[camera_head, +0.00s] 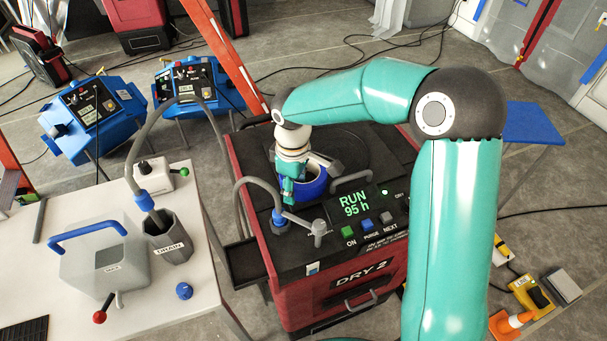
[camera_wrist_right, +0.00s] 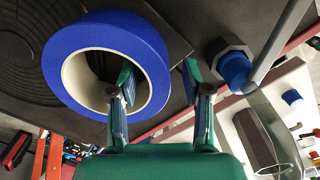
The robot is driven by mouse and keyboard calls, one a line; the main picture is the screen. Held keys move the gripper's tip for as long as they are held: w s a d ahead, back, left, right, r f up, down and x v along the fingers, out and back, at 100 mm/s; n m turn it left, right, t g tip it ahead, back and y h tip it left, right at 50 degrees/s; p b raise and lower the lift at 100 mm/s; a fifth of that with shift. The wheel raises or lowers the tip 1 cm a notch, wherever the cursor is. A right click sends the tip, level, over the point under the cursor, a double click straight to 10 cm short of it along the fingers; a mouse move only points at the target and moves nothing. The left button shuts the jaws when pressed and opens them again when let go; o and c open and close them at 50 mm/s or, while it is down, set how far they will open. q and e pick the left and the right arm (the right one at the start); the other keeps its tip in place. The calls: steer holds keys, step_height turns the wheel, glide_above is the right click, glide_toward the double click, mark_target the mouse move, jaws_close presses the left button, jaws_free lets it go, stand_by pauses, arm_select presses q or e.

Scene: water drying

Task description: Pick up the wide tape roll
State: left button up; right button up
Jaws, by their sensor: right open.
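The wide tape roll (camera_head: 315,184) is a blue ring with a pale inner core. It lies flat on the dark top of the red DRY 2 machine (camera_head: 330,278). It also shows large in the right wrist view (camera_wrist_right: 82,42). My right gripper (camera_head: 287,194) points down at the roll's left side and partly covers it. In the right wrist view its open fingers (camera_wrist_right: 158,74) appear to straddle the roll's wall, one over the hole and one outside. Whether they touch the roll, I cannot tell. My left gripper is not in view.
A grey hose with a blue fitting (camera_head: 279,216) rises close by the roll. A control panel (camera_head: 357,207) reading RUN 95 h is in front. A white table (camera_head: 180,318) with a DRAIN container (camera_head: 172,241) and a clear tank (camera_head: 100,265) stands left.

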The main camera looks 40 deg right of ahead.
jaws_close()
steer(key=shift+r, duration=0.1)
stand_by(0.4)
